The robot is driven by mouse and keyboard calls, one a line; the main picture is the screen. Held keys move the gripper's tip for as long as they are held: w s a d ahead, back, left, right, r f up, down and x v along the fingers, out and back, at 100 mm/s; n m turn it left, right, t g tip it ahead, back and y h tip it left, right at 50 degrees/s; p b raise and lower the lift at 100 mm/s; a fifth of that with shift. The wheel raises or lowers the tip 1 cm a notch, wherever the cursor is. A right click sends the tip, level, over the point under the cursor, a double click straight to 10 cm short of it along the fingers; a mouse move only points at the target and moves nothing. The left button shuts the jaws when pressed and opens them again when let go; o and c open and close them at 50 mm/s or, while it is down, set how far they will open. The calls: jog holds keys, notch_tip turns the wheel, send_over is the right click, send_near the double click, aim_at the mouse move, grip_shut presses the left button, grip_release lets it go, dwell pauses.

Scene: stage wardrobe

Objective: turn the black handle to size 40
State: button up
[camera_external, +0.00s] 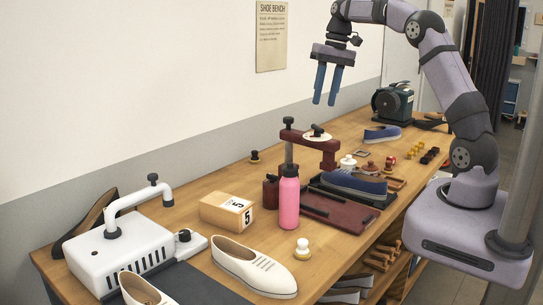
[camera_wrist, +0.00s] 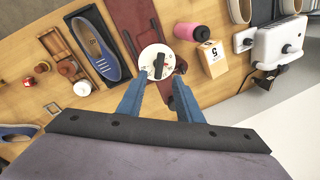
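A round white dial (camera_wrist: 146,55) with a black handle (camera_wrist: 158,66) across it sits on a dark red device in the wrist view. A small red mark shows near the handle, but the size numbers are too small to read. In the external view the dial (camera_external: 316,138) lies on top of the dark red device's arm (camera_external: 322,151). My gripper (camera_external: 325,103) is open and empty, pointing down, well above the dial. In the wrist view its blue fingers (camera_wrist: 158,78) appear on either side of the handle, apart from it.
A pink bottle (camera_external: 288,203) stands close before the device, with a box marked 5 (camera_external: 227,213) to its left. A blue shoe (camera_external: 354,184) lies in a black tray to the right. A white machine (camera_external: 120,250) and cream shoe (camera_external: 250,263) are at the near left.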

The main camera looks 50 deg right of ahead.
aim_at(317, 131)
jog(key=shift+w+a+f+p, duration=0.1)
jog(key=shift+a+f+p, duration=0.15)
jog(key=shift+f, duration=1.05)
jog(key=shift+w+a+f+p, duration=0.2)
jog(key=shift+f+p, duration=0.1)
jog(key=shift+f, duration=0.95)
jog(key=shift+w+a+f+p, duration=0.1)
jog(key=shift+a+f+p, duration=0.15)
jog(key=shift+f, duration=1.05)
grip_shut()
